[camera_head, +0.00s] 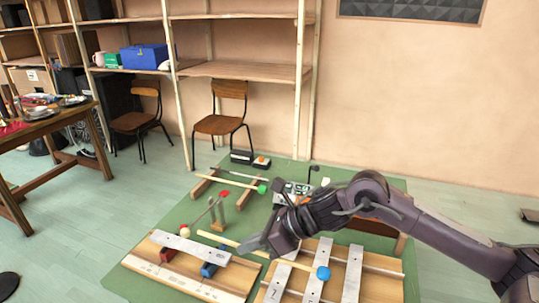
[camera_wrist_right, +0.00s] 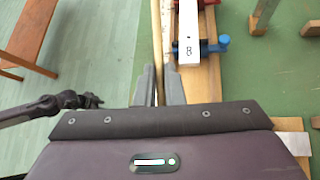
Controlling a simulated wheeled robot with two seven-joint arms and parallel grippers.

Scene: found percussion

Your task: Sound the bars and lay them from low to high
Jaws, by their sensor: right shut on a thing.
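A metal bar (camera_head: 188,245) lies across a red support (camera_head: 168,254) and a blue support (camera_head: 211,268) on the left board (camera_head: 150,275). In the wrist view, this bar (camera_wrist_right: 189,52) bears a mark like 8. Several metal bars, one marked 7 (camera_head: 275,285), lie on the right board (camera_head: 384,262). A dark arm, apparently mine, shows in the wrist view; its tip (camera_wrist_right: 93,100) is too small to judge.
A green-headed mallet (camera_head: 262,188) lies on a wooden rack behind the boards. A small grey device (camera_head: 290,188) stands behind my wrist. Chairs and shelves line the wall.

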